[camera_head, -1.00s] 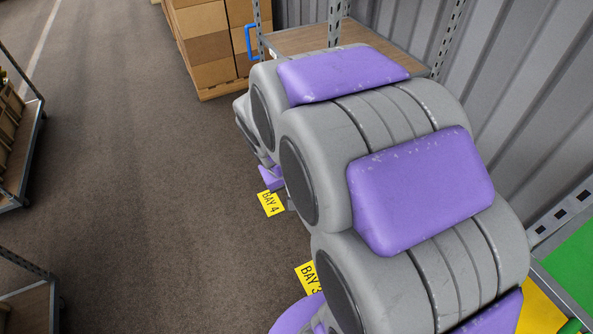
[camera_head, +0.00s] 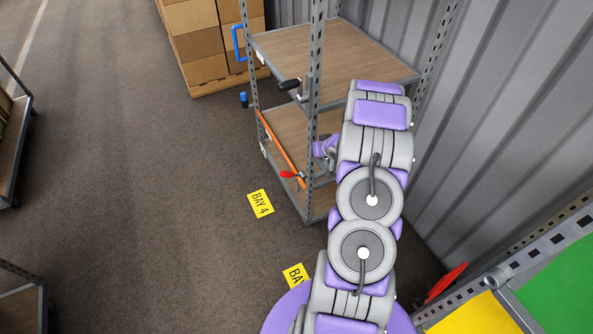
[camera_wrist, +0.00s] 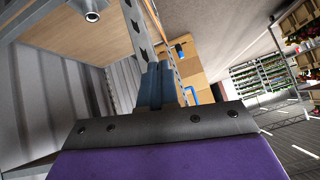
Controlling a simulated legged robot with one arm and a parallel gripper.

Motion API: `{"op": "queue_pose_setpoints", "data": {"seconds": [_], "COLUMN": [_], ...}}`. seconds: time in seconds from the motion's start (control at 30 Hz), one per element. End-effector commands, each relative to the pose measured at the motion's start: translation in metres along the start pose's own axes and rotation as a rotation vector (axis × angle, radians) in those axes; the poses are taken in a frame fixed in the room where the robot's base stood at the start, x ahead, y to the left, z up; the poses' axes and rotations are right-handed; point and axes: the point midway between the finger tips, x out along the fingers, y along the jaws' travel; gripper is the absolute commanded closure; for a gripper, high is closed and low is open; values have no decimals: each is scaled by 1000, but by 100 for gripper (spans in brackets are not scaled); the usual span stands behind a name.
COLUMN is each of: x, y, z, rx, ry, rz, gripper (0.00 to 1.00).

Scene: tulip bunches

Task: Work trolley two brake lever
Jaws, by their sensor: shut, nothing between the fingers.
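A trolley (camera_head: 311,125) with grey perforated posts and wooden shelves stands by the BAY 4 floor sign. An orange bar (camera_head: 280,140) runs along its lower side, with a red-handled lever (camera_head: 290,174) near its front end. A black-handled lever (camera_head: 290,84) sticks out higher up beside the front post. I cannot tell which is the brake lever. My gripper (camera_head: 325,148) is at the trolley's near side, between the two shelf levels and partly hidden by the arm. In the wrist view its dark blue fingers (camera_wrist: 157,85) are together and empty, close to a perforated post (camera_wrist: 137,30).
Stacked cartons (camera_head: 205,45) stand behind the trolley, beside a blue handle (camera_head: 237,42). A blue-topped object (camera_head: 244,100) is on or near the floor. A corrugated wall (camera_head: 500,100) closes the right side. The floor at left (camera_head: 130,180) is clear.

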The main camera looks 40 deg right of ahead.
Motion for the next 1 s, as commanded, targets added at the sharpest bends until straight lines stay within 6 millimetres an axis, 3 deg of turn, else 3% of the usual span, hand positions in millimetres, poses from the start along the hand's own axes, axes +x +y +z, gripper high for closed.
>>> {"op": "queue_pose_setpoints", "data": {"seconds": [0.03,0.2,0.4,0.67,1.0], "x": [6,20,23,31,87], "y": [7,15,17,12,-10], "z": [15,50,79,85,76], "rx": [34,139,236,265,260], "ry": [13,81,132,152,149], "rz": [-39,-189,-316,-364,-362], "gripper": [100,100,100,100,100]}}
